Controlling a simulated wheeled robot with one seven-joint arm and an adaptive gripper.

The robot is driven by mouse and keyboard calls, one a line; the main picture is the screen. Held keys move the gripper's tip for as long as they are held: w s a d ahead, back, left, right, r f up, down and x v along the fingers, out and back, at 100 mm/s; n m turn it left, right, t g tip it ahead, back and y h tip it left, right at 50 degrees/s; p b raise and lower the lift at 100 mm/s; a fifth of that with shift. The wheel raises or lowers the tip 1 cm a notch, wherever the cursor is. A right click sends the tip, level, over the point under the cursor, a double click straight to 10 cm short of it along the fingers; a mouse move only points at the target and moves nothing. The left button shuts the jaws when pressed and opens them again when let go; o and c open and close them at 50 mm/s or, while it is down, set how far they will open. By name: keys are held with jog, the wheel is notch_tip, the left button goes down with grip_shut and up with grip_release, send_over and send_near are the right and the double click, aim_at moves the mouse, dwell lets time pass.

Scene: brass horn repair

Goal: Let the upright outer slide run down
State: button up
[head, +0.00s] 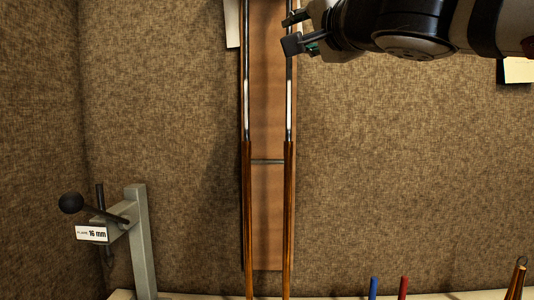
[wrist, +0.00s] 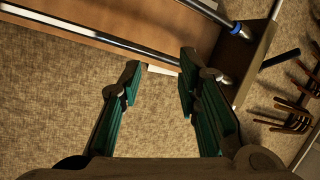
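The outer slide (head: 289,215) stands upright as two brass-brown tubes joined by a thin crossbar (head: 267,161); its lower end is out of view. Bright inner tubes (head: 247,70) rise above it in front of a brown board (head: 268,100). My gripper (head: 291,31) is at the top right, beside the upper part of the right inner tube. In the wrist view my gripper (wrist: 158,78) has its green-padded fingers wide apart with nothing between them. The nearer inner tube (wrist: 110,40) crosses just beyond the fingertips. I cannot tell whether a fingertip touches it.
A grey clamp post (head: 141,240) with a black ball lever and a "16 mm" label (head: 91,233) stands at lower left. Blue (head: 373,288) and red (head: 403,287) rods stand at lower right. A dark end bracket (wrist: 240,55) and several pegs (wrist: 290,115) show in the wrist view.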

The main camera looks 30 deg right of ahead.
notch_tip(320, 180, down, 5)
jog(key=d+n+h+b, duration=0.2)
jog(key=n, duration=0.5)
jog(key=n+y+b, duration=0.3)
jog(key=n+b, duration=0.4)
jog(key=n, duration=1.9)
send_near(268, 163)
jog(key=shift+p+x, duration=2.6)
jog(key=shift+x, duration=2.8)
grip_shut()
